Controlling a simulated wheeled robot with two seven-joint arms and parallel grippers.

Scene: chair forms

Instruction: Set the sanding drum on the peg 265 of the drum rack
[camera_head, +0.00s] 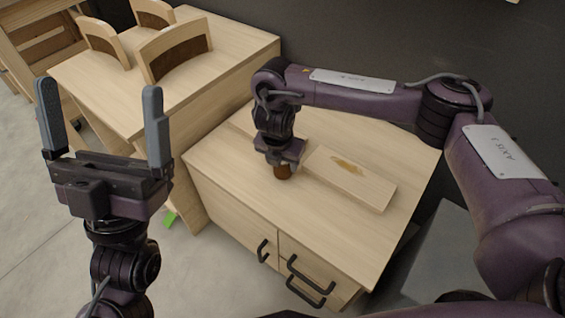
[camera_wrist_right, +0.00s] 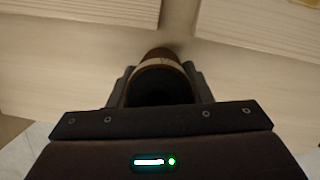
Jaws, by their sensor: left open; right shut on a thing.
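My right gripper (camera_head: 280,160) reaches over the near wooden cabinet and is shut on the brown sanding drum (camera_head: 282,172). In the right wrist view the drum (camera_wrist_right: 160,64) shows as a brown ring with a dark hollow, between the fingers of the gripper (camera_wrist_right: 160,85). The drum is at or just above the cabinet top, in front of a pale wooden block; I cannot tell if it touches the top. My left gripper (camera_head: 103,125) is open and empty, raised at the left. I cannot make out the drum rack's pegs or any number 265.
The pale wooden board (camera_head: 349,178) with a brown patch lies on the cabinet top (camera_head: 235,165), right of the drum. A second wooden table (camera_head: 240,50) behind holds curved chair backs (camera_head: 175,52). Black handles (camera_head: 310,268) stick out from the cabinet front. The front-right top is clear.

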